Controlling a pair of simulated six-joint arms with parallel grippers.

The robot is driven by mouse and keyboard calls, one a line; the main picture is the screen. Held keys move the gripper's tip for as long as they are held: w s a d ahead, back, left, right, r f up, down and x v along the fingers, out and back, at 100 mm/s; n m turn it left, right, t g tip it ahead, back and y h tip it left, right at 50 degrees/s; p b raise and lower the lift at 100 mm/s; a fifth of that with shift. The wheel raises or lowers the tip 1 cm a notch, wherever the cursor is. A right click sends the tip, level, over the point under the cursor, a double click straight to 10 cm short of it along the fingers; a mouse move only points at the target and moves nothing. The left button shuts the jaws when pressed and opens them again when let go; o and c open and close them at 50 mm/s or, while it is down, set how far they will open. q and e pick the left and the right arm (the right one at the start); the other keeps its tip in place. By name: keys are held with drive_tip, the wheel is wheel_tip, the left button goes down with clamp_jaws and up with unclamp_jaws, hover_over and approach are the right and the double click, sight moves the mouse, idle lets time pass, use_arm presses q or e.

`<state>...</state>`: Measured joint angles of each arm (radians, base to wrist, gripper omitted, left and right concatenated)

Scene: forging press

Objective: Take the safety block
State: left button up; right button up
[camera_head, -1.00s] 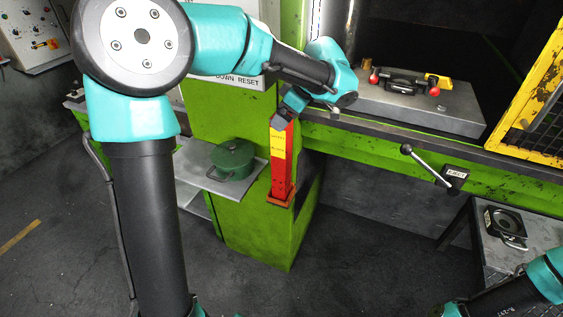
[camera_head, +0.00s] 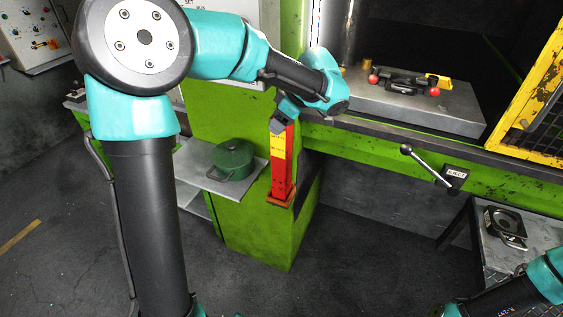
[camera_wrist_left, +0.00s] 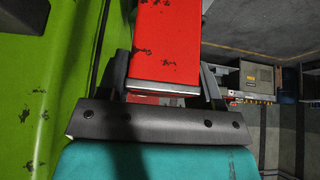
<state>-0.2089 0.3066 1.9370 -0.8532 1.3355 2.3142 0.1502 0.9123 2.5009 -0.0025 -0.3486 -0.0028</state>
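The safety block (camera_head: 282,165) is a tall red bar with a yellow label. It stands upright on an orange-brown bracket (camera_head: 281,199) at the side of the green press column. My left gripper (camera_head: 281,124) is at its top end, coming from above. In the left wrist view the red block (camera_wrist_left: 167,40) lies between the two dark fingers of my left gripper (camera_wrist_left: 165,72). The fingers are spread on either side of it, with little or no gap, and firm contact cannot be made out. My right gripper is outside the view; only part of its arm shows at lower right.
The press bed with a grey die plate (camera_head: 420,108) is behind right. A lever (camera_head: 425,163) juts out in front. A side table (camera_head: 490,262) stands at right.

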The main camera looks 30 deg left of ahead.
use_arm(q)
clamp_jaws()
idle(0.3)
drive_tip(key=shift+r, duration=0.2)
drive_tip(key=shift+r, duration=1.65)
drive_tip(key=s+d+r, duration=0.1)
drive_tip(key=s+d, duration=0.7)
drive_tip(key=s, duration=0.5)
drive_tip(key=shift+s+d+r, duration=0.2)
drive_tip(key=shift+s, duration=0.1)
